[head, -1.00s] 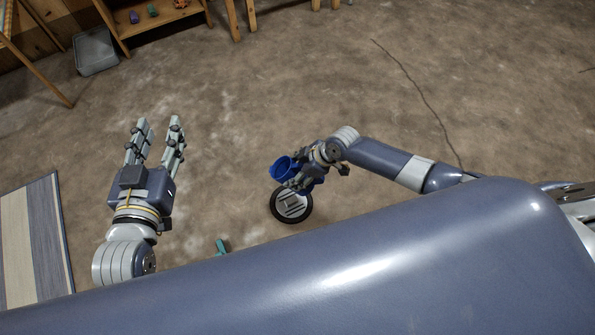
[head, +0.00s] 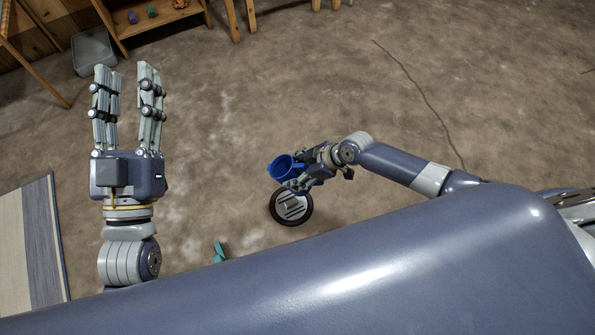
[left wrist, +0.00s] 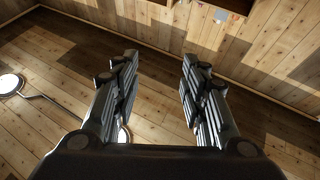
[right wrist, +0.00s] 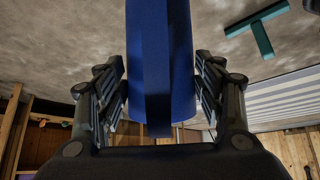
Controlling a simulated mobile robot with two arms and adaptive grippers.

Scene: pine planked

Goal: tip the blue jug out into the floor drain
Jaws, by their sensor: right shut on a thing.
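The blue jug (head: 283,166) is held above the floor near the middle of the head view, its open mouth showing. My right gripper (head: 298,183) is shut on it. In the right wrist view the blue jug (right wrist: 162,65) fills the space between the fingers. The floor drain (head: 291,207), a round dark-rimmed grate, lies just below the jug in the picture, partly covered by the gripper. My left gripper (head: 127,72) is raised at the left, fingers apart and empty. The left wrist view also shows it open (left wrist: 160,60). The jug's contents cannot be seen.
A teal piece (head: 219,252) lies on the floor left of the drain. A striped rug (head: 30,240) is at the left edge. A grey bin (head: 93,52) and a wooden shelf (head: 150,28) stand at the back. The floor between is clear.

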